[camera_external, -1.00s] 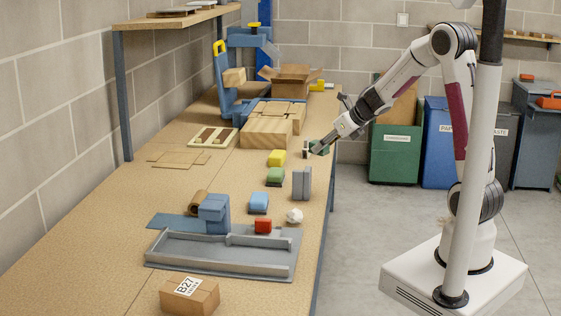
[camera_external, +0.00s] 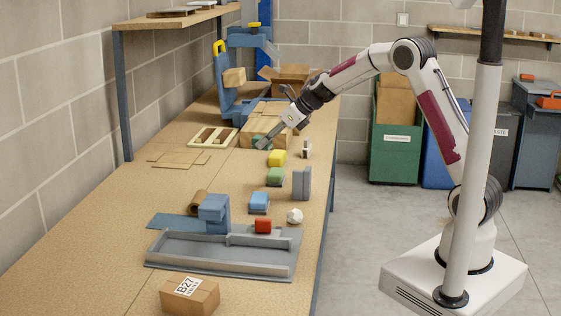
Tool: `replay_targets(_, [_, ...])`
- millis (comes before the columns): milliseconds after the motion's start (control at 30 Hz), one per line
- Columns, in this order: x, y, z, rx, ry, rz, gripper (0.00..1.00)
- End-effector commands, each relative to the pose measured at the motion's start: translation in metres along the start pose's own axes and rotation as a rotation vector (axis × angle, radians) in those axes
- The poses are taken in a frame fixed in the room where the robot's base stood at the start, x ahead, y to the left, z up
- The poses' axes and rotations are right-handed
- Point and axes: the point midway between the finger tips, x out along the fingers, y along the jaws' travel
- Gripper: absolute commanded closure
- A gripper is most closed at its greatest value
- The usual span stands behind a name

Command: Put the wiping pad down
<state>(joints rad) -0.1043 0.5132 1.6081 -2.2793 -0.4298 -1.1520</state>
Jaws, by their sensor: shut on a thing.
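Wooden boxes (camera_external: 252,134) stand behind my gripper. A slotted board (camera_external: 211,137) lies to its left, near flat tan sheets (camera_external: 178,158). A small pale-and-dark block (camera_external: 306,149) and a grey upright block (camera_external: 302,183) stand near the right edge. The left front bench is clear.

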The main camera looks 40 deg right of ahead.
Motion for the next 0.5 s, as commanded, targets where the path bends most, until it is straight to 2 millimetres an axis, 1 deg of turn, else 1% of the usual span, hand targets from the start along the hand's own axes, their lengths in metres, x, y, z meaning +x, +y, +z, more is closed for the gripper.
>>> replay_targets(33, [0.008,0.006,0.006,-0.016,0.000,0.014,0.91])
replay_targets(200, [0.032,0.026,0.026,-0.056,0.001,0.055,0.91])
replay_targets(500, [0.075,0.063,0.053,-0.116,0.001,0.115,0.91])
